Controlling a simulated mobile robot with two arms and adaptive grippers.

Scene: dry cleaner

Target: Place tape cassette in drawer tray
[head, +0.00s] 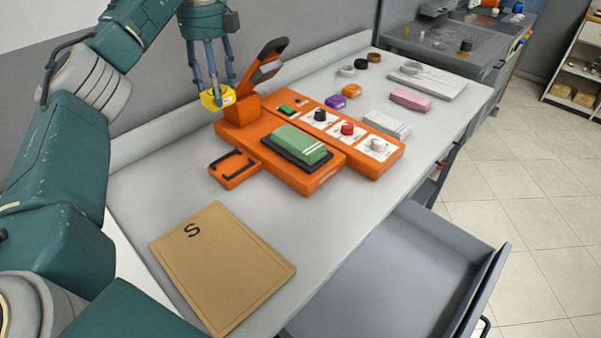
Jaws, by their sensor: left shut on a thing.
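My left gripper (217,88) points down at the back of the table, with its fingers shut on a small yellow block-like thing (212,101), which looks like the tape cassette. It is just left of the upright post of an orange machine (230,130); I cannot tell whether they touch. A small orange tray (229,184) with a black bracket sticks out from the machine's left side, and no cassette shows in it. A large grey drawer (395,275) stands open and empty below the table's right edge. My right gripper is not in view.
The machine carries a green-topped block (298,143), several knobs and a raised lever (268,55). A brown board marked S (225,270) lies in front. Purple (335,102), orange (351,90) and pink (410,99) blocks lie behind right.

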